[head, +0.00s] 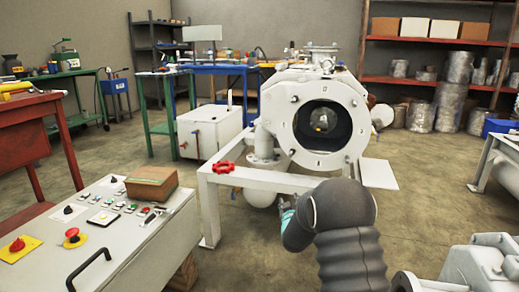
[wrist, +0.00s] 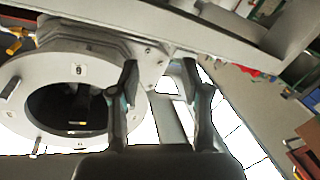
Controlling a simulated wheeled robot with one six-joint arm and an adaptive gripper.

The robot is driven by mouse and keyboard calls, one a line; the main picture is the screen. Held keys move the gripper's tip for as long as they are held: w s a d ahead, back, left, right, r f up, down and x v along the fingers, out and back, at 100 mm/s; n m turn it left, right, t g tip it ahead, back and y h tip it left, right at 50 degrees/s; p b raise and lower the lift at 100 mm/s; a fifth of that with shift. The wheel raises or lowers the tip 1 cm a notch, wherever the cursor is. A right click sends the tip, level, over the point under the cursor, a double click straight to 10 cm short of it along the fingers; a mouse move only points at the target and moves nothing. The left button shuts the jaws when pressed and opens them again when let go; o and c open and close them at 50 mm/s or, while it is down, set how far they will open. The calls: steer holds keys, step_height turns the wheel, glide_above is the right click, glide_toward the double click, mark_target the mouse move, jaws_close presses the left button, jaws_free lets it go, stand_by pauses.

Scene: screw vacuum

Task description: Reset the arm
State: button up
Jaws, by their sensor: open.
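My gripper (wrist: 161,78) is open in the wrist view, with its two dark fingers apart and nothing between them. In the head view my dark arm rises at the bottom centre, and the gripper (head: 287,214) is mostly hidden behind it, in front of the pump's frame. The white screw vacuum pump (head: 350,98) stands ahead, with a round open port facing me. In the wrist view the pump's flange (wrist: 25,100) shows at the left, seen roughly upside down. The fingers appear over the frame beside the flange; whether they touch it I cannot tell.
A control panel (head: 95,225) with buttons and a brown box (head: 151,183) stands at the left. A red valve handle (head: 224,167) sits on the white frame (head: 285,179). Grey machinery (head: 485,265) is at the lower right. Open floor (head: 420,185) lies right of the pump.

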steer(key=s+a+f+m+g+y, duration=0.1)
steer(key=s+f+g, duration=0.5)
steer(key=s+f, duration=0.15)
steer(key=s+r+m+g+p, duration=0.1)
steer(key=s+r+g, duration=0.1)
steer(key=s, duration=0.5)
steer(key=s+r+g+p, duration=0.1)
steer(key=s+r+g, duration=0.15)
steer(key=s, duration=0.45)
steer(key=s+d+r+m+p, duration=0.1)
steer(key=s+r+p, duration=0.3)
steer(key=s+r, duration=0.8)
steer(key=s+d+r+m+g+p, duration=0.1)
steer(key=s+r+p, duration=0.3)
steer(key=s+r, duration=0.8)
steer(key=s+d, duration=0.1)
steer(key=s, duration=0.8)
steer(key=shift+d+r, duration=0.15)
steer(key=shift+r, duration=0.25)
